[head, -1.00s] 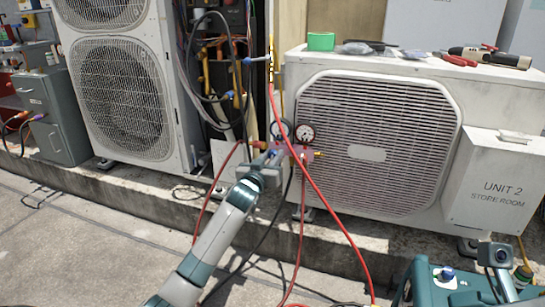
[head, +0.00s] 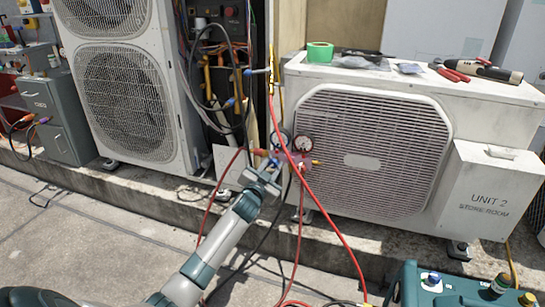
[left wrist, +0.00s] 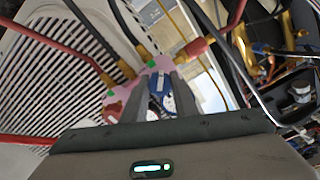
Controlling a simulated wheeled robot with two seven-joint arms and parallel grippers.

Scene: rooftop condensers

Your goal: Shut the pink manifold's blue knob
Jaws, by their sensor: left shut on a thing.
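The pink manifold (head: 295,159) hangs in front of the unit's grille, with two round gauges above it. It also shows in the left wrist view (left wrist: 118,100), with red and dark hoses joined to it. My left gripper (head: 270,164) reaches it from below left in the head view. In the left wrist view its two grey fingers (left wrist: 158,88) stand on either side of the blue knob (left wrist: 156,82) and are shut on it. The fingers hide part of the knob, and its turn position cannot be told. My right gripper is in neither view.
A red hose (head: 325,215) runs down across the manifold's front. The white condenser (head: 468,100) carries green tape (head: 320,52) and tools on top. A teal machine (head: 440,290) stands at bottom right.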

